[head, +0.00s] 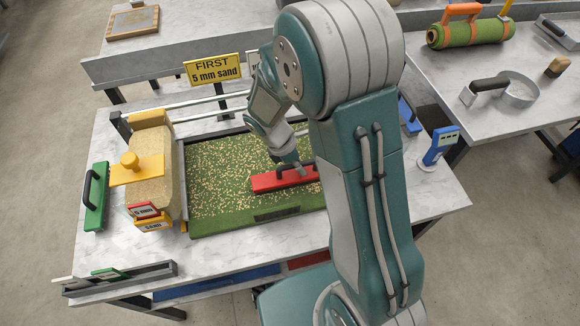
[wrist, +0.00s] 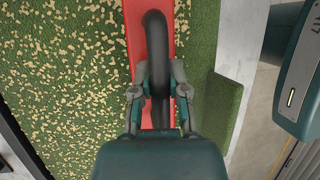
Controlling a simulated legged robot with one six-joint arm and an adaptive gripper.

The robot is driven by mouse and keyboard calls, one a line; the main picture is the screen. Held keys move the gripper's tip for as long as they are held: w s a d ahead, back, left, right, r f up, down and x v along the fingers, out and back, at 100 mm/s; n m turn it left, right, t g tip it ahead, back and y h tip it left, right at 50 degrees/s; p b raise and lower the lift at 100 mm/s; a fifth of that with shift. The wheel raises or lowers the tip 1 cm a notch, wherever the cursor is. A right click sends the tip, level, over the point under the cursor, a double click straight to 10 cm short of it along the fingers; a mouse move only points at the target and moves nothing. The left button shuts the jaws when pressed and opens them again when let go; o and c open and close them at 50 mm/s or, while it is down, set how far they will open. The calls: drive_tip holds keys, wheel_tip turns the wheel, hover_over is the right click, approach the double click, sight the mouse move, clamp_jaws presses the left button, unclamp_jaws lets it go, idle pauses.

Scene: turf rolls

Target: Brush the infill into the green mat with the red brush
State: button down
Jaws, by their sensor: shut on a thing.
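The green mat (head: 215,213) lies in a dark frame on the table, with tan infill (head: 222,165) scattered over much of it. The infill also shows in the wrist view (wrist: 60,60), thick on the left of the brush. The red brush (head: 266,182) lies across the right part of the mat. My gripper (head: 290,170) is shut on its black handle, which shows between the fingers in the wrist view (wrist: 157,75). The turf right of the brush in the wrist view is mostly bare. My arm hides the mat's right side in the head view.
A sand hopper (head: 152,175) on rails stands at the mat's left, with a green-backed tool (head: 96,197) beyond it. A yellow sign (head: 212,69) stands behind. A blue gauge (head: 439,144) stands at the right. A second table (head: 480,75) holds a turf roll (head: 470,32).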

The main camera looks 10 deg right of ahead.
sight(288, 169)
drive_tip(key=shift+d, duration=0.1)
drive_tip(key=shift+a, duration=1.65)
drive_tip(key=shift+d, duration=1.7)
drive_tip(key=shift+a, duration=0.1)
drive_tip(key=shift+w+a, duration=1.25)
drive_tip(key=shift+a, duration=1.4)
drive_tip(key=shift+w+a, duration=1.25)
drive_tip(key=shift+a, duration=1.4)
drive_tip(key=shift+w+a, duration=1.25)
drive_tip(key=shift+a, duration=1.4)
